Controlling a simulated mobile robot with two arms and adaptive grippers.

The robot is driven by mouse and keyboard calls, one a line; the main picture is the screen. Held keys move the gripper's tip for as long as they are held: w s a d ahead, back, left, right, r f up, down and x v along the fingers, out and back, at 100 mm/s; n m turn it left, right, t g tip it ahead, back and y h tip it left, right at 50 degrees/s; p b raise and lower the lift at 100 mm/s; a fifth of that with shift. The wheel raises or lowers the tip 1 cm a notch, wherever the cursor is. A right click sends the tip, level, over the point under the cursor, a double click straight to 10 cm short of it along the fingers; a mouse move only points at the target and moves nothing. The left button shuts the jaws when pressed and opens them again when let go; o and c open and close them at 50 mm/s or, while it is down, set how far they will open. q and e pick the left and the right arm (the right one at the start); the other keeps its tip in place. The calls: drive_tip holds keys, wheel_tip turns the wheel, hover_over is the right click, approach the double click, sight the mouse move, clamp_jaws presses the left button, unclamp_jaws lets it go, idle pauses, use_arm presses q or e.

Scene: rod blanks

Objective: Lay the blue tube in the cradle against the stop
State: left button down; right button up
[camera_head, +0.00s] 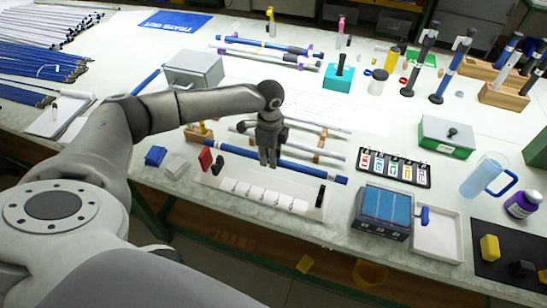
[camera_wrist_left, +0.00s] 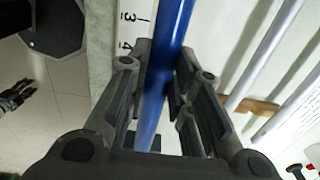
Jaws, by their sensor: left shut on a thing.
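The blue tube (camera_head: 306,171) runs slantwise behind a long white board (camera_head: 232,174). My left gripper (camera_head: 268,162) is shut on it between its ends. In the left wrist view the tube (camera_wrist_left: 172,40) passes between the fingers (camera_wrist_left: 160,95). I cannot tell how high it is. The board, apparently the cradle's base, carries a red block (camera_head: 205,158), perhaps the stop, and a dark upright piece (camera_head: 217,166) at its left. Another dark upright (camera_head: 320,196) stands at its right. A dark jointed hand (camera_wrist_left: 15,95), apparently my right gripper, shows small at the wrist view's left edge.
Pale rods (camera_head: 300,146) lie on wooden supports (camera_head: 320,145) behind the tube. A grey-blue box (camera_head: 384,212) and a white tray (camera_head: 437,236) stand to the right. A blue block (camera_head: 155,156) lies left. A label rack (camera_head: 394,167) stands behind the box.

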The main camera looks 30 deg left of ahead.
use_arm(q)
drive_tip(key=shift+w+a+f+b, duration=0.15)
drive_tip(key=shift+w+f+b, duration=0.05)
drive_tip(key=shift+f+b, duration=0.75)
wheel_tip(320, 180, down, 4)
drive_tip(key=b, duration=0.4)
drive_tip(key=shift+s+r, duration=0.1)
drive_tip(key=shift+r, duration=0.05)
drive_tip(key=shift+f, duration=1.5)
use_arm(e)
wheel_tip(320, 180, down, 6)
drive_tip(key=w, duration=0.1)
drive_tip(key=shift+w+a+f, duration=0.15)
drive_tip(key=shift+a, duration=0.25)
drive_tip(key=shift+a, duration=0.3)
use_arm(q)
drive_tip(key=shift+s+a, duration=0.15)
drive_tip(key=shift+a, duration=0.3)
use_arm(e)
drive_tip(key=shift+d+r, duration=0.2)
drive_tip(key=shift+r, duration=0.1)
use_arm(q)
drive_tip(key=c, duration=1.2)
unclamp_jaws()
